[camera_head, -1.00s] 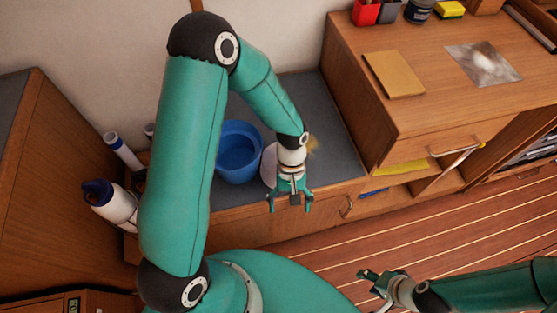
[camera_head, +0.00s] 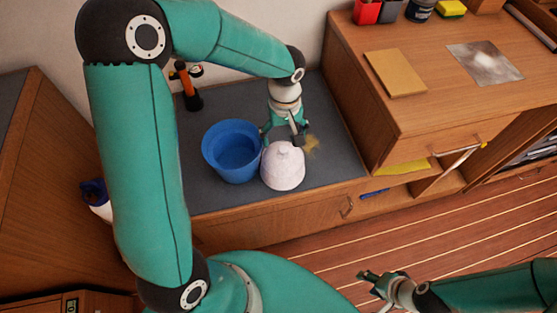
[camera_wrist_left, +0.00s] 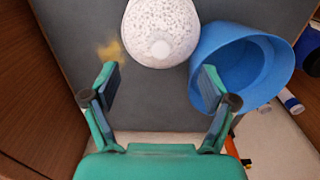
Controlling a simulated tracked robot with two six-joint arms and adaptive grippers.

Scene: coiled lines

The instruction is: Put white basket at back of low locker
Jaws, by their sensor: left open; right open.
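The white basket (camera_head: 283,171) is a pale speckled dome with a small knob on top. It stands near the front edge of the grey-topped low locker (camera_head: 335,135), just right of a blue bucket. My left gripper (camera_head: 284,134) is above the locker, on the wall side of the basket. In the left wrist view the left gripper (camera_wrist_left: 158,82) is open and empty, and the basket (camera_wrist_left: 158,22) lies beyond its fingertips, not between them. My right gripper (camera_head: 377,285) is open and empty, low over the wooden floor.
The blue bucket (camera_head: 232,155) is close beside the basket. An orange and black item (camera_head: 187,88) stands at the locker's back left. A yellowish patch (camera_head: 312,146) lies right of the basket. A taller wooden cabinet (camera_head: 430,100) bounds the locker on the right.

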